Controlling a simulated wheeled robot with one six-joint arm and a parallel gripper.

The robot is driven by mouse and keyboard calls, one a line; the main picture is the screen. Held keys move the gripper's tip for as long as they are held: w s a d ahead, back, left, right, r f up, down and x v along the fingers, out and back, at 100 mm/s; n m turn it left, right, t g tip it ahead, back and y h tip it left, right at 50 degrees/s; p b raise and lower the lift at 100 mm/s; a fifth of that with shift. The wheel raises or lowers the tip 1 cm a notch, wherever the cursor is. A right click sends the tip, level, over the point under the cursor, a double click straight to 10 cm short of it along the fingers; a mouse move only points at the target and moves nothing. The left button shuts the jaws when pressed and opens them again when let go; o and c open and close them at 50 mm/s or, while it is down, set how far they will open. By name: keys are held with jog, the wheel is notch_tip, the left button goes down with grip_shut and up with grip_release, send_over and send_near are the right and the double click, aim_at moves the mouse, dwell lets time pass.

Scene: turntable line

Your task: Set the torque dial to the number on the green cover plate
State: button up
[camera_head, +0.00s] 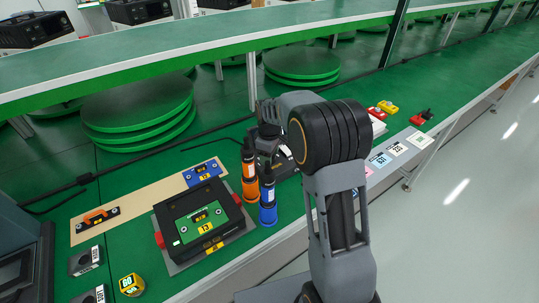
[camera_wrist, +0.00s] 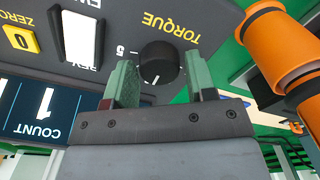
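The torque dial (camera_wrist: 158,62) is a round black knob with a white mark, on a dark grey panel seen upside down in the wrist view. A "5" and a tick are printed left of it. My gripper (camera_wrist: 160,76) is open, its green fingers apart on either side of the dial; I cannot tell whether they touch it. In the head view my arm hides the fingers and dial. The green cover plate (camera_head: 187,233) lies on a black housing (camera_head: 168,217), with a yellow label (camera_head: 205,228) too small to read surely.
An orange driver (camera_head: 249,180) and a blue driver (camera_head: 267,205) stand right of the housing; the orange one (camera_wrist: 280,45) is close on the right in the wrist view. The panel has a count display (camera_wrist: 42,108) showing 1, a white switch (camera_wrist: 82,38) and a yellow zero button (camera_wrist: 20,40).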

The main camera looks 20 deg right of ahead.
jog(key=shift+o, duration=1.3)
notch_tip(320, 180, up, 14)
jog(key=p, duration=0.1)
jog(key=shift+f, duration=0.1)
